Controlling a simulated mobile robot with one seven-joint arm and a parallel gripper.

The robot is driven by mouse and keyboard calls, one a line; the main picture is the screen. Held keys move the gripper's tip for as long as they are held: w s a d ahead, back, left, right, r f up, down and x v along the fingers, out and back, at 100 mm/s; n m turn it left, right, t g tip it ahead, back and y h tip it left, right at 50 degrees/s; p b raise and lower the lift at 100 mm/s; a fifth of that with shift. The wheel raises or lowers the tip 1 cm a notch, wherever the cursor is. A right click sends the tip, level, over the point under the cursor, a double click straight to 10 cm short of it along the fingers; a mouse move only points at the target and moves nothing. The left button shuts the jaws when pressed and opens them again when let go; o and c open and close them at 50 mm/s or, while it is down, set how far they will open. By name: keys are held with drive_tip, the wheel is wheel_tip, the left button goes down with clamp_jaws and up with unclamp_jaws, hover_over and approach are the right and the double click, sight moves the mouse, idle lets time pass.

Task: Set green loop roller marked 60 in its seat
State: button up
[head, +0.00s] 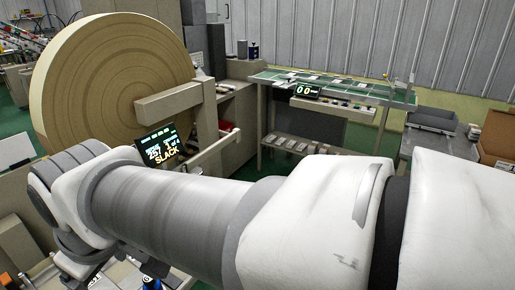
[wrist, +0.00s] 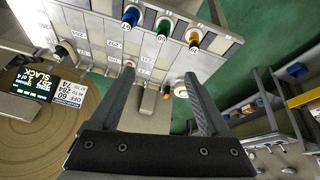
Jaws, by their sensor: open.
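In the wrist view a green-ended roller (wrist: 163,24) sticks out from a pale panel (wrist: 105,32) at the top, between a blue-ended roller (wrist: 131,16) and a yellow-ended roller (wrist: 194,36). The panel carries small number labels and holes; I cannot tell which is the seat. In the head view my arm hides the panel's front and most of my gripper.
A large tan roll (head: 110,75) stands at left, behind a screen (head: 160,147) reading SLACK. A green-topped bench (head: 335,85) stands at the back, a grey table (head: 440,145) at right. Green floor lies between.

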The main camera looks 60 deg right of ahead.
drive_tip(key=shift+s+r+m+t, duration=0.15)
drive_tip(key=shift+s+m, duration=0.5)
drive_tip(key=shift+s, duration=0.05)
drive_tip(key=shift+s+r+m+t, duration=0.15)
drive_tip(key=shift+s+m, duration=0.5)
